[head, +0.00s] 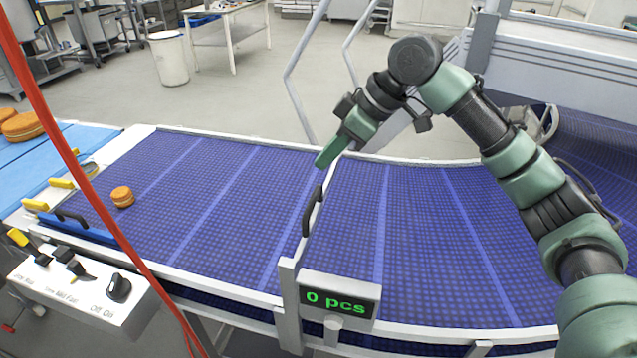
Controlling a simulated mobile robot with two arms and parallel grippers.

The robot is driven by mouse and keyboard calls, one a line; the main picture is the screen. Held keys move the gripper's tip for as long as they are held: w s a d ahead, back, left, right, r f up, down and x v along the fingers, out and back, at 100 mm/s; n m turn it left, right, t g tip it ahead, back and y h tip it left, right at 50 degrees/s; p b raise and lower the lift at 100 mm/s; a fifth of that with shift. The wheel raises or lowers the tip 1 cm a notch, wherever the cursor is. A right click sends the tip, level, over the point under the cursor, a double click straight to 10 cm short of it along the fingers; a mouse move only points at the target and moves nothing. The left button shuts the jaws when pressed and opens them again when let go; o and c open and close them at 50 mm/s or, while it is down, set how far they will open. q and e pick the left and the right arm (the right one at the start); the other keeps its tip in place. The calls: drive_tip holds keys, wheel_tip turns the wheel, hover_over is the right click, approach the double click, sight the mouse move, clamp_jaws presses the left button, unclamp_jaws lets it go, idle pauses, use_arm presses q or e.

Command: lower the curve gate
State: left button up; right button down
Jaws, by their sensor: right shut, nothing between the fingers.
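The curve gate (325,187) is a thin pale bar with a black handle (312,211). In the head view it runs from the post beside the counter display towards the far rail of the blue belt. I cannot tell from this view how high it stands over the belt. My right gripper (324,158) is shut and empty, with its green fingers pointing down and left, close to the far end of the gate. Whether it touches the gate is unclear. My left gripper is not in view.
The blue belt (200,190) bears one round filled biscuit (122,196) at left. A display (339,299) reads "0 pcs". A control box (85,285) with switches stands front left. A blue gate (85,229) with a black handle is behind it. A red cable hangs across the left.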

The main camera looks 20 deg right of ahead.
drive_tip(key=x, duration=0.4)
drive_tip(key=shift+p, duration=0.4)
drive_tip(key=f, duration=0.3)
drive_tip(key=f+p, duration=0.1)
drive_tip(key=shift+d+f, duration=0.25)
drive_tip(key=shift+f, duration=0.05)
wheel_tip(320, 180, down, 13)
drive_tip(key=b, duration=0.2)
drive_tip(key=shift+s, duration=0.25)
